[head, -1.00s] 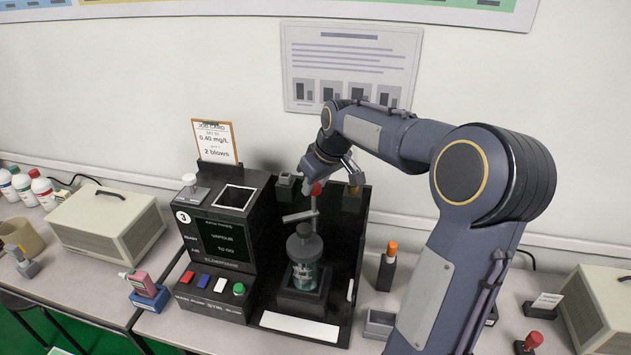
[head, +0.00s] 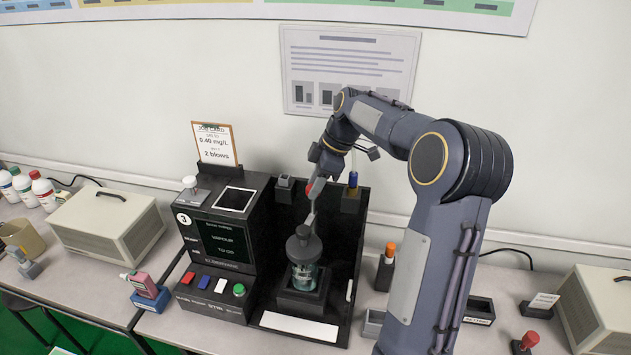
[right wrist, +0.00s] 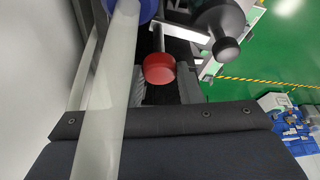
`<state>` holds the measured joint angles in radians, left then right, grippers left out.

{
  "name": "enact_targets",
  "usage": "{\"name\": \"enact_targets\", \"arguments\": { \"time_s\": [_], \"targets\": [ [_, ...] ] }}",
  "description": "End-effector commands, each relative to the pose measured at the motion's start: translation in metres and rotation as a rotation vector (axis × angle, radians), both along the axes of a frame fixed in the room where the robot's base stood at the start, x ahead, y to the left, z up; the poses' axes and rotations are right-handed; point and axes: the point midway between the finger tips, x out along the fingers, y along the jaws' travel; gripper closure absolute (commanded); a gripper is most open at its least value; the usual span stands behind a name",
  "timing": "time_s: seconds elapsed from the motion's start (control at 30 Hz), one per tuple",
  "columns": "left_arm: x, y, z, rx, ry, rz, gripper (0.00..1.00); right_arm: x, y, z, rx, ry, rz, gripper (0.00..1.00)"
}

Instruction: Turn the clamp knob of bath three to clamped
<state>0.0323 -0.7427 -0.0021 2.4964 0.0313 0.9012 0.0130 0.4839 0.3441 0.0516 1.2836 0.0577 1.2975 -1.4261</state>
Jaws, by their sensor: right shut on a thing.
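The red clamp knob (head: 311,187) tops a thin post inside the black bay of the unit marked 3 (head: 183,218). My right gripper (head: 318,178) comes down on it from above and is shut on it. The knob also shows in the right wrist view (right wrist: 159,68). A grey clamp arm (head: 309,221) on the post points toward the dark lid of the jar (head: 303,275). It shows in the right wrist view (right wrist: 185,31) beside the dark lid (right wrist: 224,25). I cannot tell whether the arm touches the lid. My left gripper is not in view.
A pale tube with a blue part (head: 353,180) stands in a holder right of the knob, close to my gripper. It crosses the right wrist view (right wrist: 112,90). Coloured buttons (head: 220,285) line the unit's front. An orange-topped item (head: 388,257) stands to the right.

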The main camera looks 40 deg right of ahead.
Motion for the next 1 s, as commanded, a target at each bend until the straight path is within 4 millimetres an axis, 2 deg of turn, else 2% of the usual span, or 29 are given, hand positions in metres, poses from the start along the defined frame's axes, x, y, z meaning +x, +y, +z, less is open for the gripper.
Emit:
{"name": "enact_targets", "arguments": {
  "time_s": [0.3, 0.83, 0.87, 1.0],
  "targets": [
    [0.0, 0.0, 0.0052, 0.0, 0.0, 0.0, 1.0, 0.0009, -0.0014, 0.0007, -0.003, -0.001, 0.119, 1.0],
    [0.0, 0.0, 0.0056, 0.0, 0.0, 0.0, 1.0, 0.0009, -0.0015, 0.0006, -0.005, -0.002, 0.143, 1.0],
    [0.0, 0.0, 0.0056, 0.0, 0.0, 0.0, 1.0, 0.0009, -0.0015, 0.0006, -0.005, -0.002, 0.143, 0.67],
    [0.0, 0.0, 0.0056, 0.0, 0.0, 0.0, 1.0, 0.0009, -0.0013, 0.0005, -0.003, -0.001, 0.143, 0.48]
  ]
}}
